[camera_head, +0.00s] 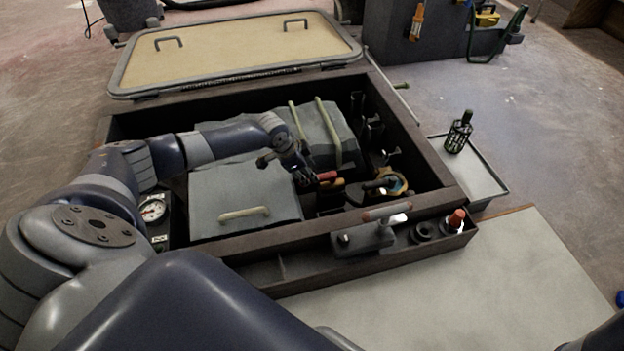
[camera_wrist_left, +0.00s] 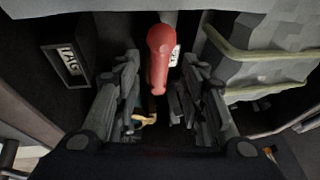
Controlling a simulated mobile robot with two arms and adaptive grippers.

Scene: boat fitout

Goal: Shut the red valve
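The red valve handle (camera_head: 326,177) is in the open bilge box, in the gap right of the front grey block. In the left wrist view the rounded red handle (camera_wrist_left: 158,62) points down the picture, with a white tag beside it. My left gripper (camera_head: 303,172) reaches into the box from the left, close to the handle. In the wrist view its two fingers (camera_wrist_left: 160,88) stand apart on either side of the handle's near end, with dark gaps between. The valve body is mostly hidden. My right gripper is not in view.
Grey blocks with pale handles (camera_head: 245,213) fill much of the box (camera_head: 440,180). A pump-like fitting with a yellow ring (camera_head: 392,184) stands right of the valve. A front tray holds a red-topped item (camera_head: 456,220). The raised hatch lid (camera_head: 235,52) lies behind. A gauge (camera_head: 153,210) is at left.

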